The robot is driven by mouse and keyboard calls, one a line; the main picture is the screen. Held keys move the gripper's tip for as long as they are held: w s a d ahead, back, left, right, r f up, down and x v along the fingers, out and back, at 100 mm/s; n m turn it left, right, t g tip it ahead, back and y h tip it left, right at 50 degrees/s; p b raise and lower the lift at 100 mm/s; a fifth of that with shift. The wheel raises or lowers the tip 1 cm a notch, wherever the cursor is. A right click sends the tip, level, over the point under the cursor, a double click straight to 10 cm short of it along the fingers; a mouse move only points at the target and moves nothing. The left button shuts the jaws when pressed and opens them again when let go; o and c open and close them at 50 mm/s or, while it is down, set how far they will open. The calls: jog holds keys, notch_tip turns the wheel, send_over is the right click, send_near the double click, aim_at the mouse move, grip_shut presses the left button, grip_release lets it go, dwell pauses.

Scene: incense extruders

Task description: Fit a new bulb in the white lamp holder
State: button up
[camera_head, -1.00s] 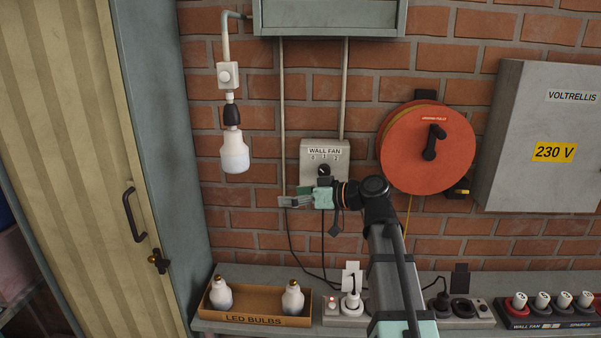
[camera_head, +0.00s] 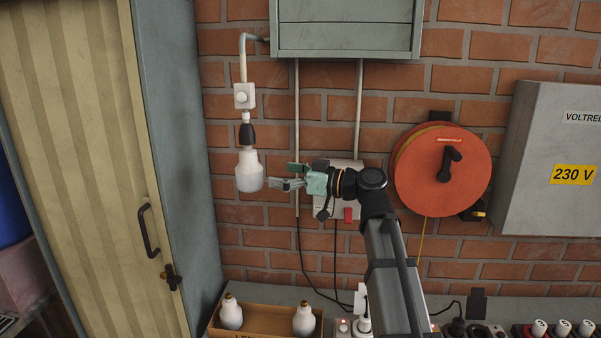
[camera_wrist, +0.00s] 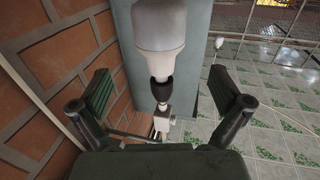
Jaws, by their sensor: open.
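A white bulb (camera_head: 249,171) hangs base up in a dark lamp holder (camera_head: 247,135), below a white box (camera_head: 244,96) on a pipe at the wall. My gripper (camera_head: 283,177) is open and empty just right of this bulb, at about its height. In the wrist view the bulb (camera_wrist: 160,25) appears ahead, centred between the spread fingers (camera_wrist: 160,78), with the dark holder (camera_wrist: 160,92) beyond it. Contact is not visible. Two more bulbs, left (camera_head: 231,313) and right (camera_head: 303,319), stand in a cardboard tray (camera_head: 267,319) on the bench, brass ends up.
A grey cabinet (camera_head: 345,30) hangs above right, with conduits running down. The wall fan switch box (camera_head: 348,205) is partly behind my gripper. A tall locker (camera_head: 175,150) stands left of the lamp. An orange cable reel (camera_head: 440,180) is at right. Sockets line the bench.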

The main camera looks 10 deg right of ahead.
aim_at(251, 169)
jog(key=p+x, duration=0.2)
jog(key=x, duration=0.7)
jog(key=shift+a+p, duration=0.15)
jog(key=shift+p, duration=0.2)
jog(key=shift+c, duration=0.4)
jog(key=c, duration=1.2)
jog(key=shift+o, duration=0.2)
jog(key=shift+w+n+g+y+b, duration=0.1)
jog(key=shift+n+g+y+b, duration=0.3)
jog(key=shift+n+g+b, duration=0.75)
jog(key=shift+w+n+g+y+b, duration=0.1)
jog(key=shift+n+g+y+b, duration=0.35)
jog(key=shift+g+b, duration=1.25)
jog(key=shift+t+b, duration=0.35)
jog(key=shift+b, duration=0.1)
jog(key=o, duration=1.2)
jog(key=shift+s, duration=0.1)
jog(key=shift+o, duration=0.2)
